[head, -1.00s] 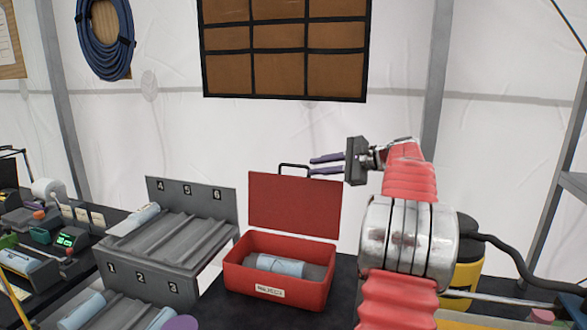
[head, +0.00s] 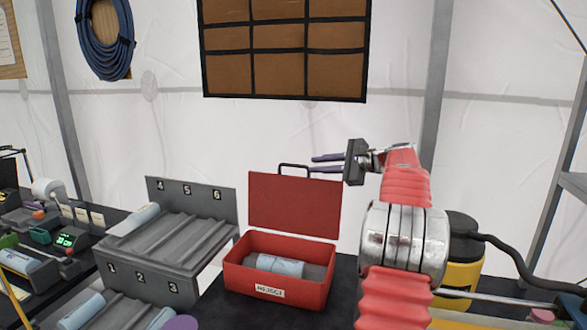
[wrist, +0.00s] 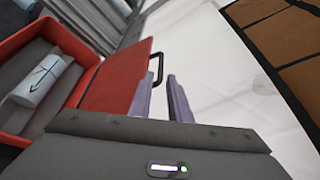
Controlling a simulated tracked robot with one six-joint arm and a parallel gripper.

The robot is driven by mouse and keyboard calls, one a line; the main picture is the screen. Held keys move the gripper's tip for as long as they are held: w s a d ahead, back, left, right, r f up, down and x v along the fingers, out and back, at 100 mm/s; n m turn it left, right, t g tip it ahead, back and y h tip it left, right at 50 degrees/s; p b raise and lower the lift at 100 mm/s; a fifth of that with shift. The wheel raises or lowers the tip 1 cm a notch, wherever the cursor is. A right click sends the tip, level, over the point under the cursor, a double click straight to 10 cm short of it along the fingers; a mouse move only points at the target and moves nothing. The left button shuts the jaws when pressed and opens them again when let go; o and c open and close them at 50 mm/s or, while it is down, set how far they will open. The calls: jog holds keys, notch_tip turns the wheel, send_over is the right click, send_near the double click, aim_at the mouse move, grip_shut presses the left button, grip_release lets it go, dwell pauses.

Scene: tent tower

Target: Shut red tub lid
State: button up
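The red tub (head: 275,283) stands on the dark table with a white REJECT label on its front. Its red lid (head: 294,205) is open and stands upright at the back, with a dark handle (head: 294,167) on its top edge. A pale blue cylinder (head: 280,265) lies inside. My gripper (head: 326,163) is at the lid's upper right, level with the handle, its fingers pointing left. In the wrist view the two purple fingers (wrist: 162,98) are apart with nothing between them, close beside the handle (wrist: 156,68); I cannot tell if they touch it. The lid also shows there (wrist: 118,80).
A grey numbered rack (head: 175,240) with several channels stands left of the tub, holding pale cylinders. A yellow container (head: 460,270) stands behind my arm at the right. A brown panel (head: 284,45) hangs on the white tent wall. The space above the tub is clear.

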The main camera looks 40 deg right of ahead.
aim_at(293, 166)
jog(key=x, duration=1)
jog(key=shift+c, duration=0.5)
grip_shut()
jog(key=shift+f, duration=0.1)
jog(key=shift+a, duration=0.3)
jog(key=shift+s+d, duration=0.15)
jog(key=shift+d, duration=0.05)
